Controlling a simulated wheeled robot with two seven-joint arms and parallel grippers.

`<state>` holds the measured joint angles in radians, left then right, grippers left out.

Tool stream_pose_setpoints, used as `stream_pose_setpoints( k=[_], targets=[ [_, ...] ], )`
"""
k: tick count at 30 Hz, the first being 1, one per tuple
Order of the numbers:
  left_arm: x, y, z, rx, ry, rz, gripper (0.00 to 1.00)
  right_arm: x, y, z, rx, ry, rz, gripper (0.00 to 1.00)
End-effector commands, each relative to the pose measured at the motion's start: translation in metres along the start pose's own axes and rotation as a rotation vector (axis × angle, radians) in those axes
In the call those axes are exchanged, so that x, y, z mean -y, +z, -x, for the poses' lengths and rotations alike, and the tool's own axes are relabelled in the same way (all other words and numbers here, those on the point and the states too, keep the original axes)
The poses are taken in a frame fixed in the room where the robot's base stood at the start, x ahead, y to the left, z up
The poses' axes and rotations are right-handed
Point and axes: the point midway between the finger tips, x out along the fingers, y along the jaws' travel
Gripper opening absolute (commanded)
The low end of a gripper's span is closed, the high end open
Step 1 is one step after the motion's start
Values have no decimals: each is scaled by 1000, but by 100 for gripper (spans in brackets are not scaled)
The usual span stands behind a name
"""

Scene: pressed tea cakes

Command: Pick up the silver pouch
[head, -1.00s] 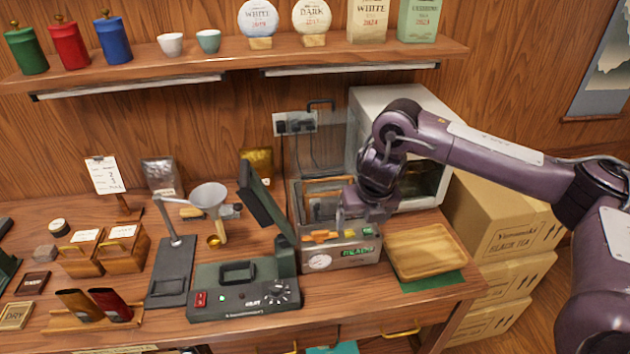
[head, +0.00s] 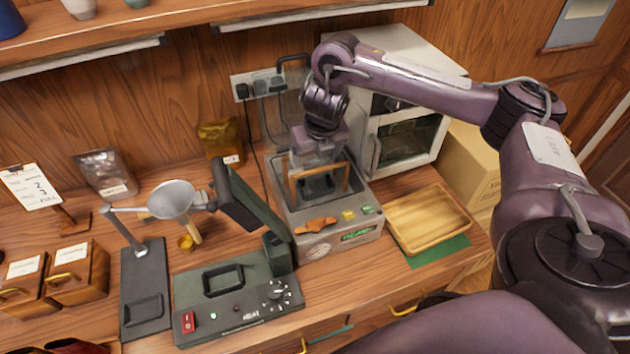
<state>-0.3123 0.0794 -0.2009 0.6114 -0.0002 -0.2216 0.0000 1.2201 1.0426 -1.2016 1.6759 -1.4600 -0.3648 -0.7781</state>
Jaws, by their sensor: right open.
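A silver pouch (head: 105,173) stands upright at the back left of the counter, against the wood wall, with a pale label near its bottom. My right gripper (head: 317,168) is well to the right of it, pointing down over the open grey machine (head: 335,238). Its jaws are open, close to a wooden frame (head: 291,186) in the machine's chamber. A dark shape lies below the jaws; I cannot tell what it is. My left gripper is not in view.
A gold pouch (head: 220,142) stands at the back wall. A funnel on a stand (head: 171,199) and a dark green press (head: 235,295) with its lid raised stand between the silver pouch and the grey machine. A wooden tray (head: 428,220) lies at the right.

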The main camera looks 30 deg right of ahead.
Motion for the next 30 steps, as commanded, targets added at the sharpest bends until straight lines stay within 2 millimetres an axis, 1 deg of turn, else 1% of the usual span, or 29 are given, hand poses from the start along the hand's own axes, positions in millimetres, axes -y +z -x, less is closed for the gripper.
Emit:
stream_pose_setpoints(
  k=[1,6,11,15,16,21,30],
  targets=[
    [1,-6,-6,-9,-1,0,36,1,-2,-12,-5,0,-2,80],
    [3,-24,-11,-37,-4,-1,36,2,0,-32,-3,0,-1,80],
    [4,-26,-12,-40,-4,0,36,3,1,-36,-1,0,0,80],
    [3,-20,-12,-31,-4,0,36,3,1,-36,0,0,0,80],
    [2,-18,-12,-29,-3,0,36,3,1,-36,0,0,0,79],
    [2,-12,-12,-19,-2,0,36,3,1,-36,0,0,0,56],
    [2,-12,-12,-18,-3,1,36,3,1,-36,0,0,0,17]
  ],
)
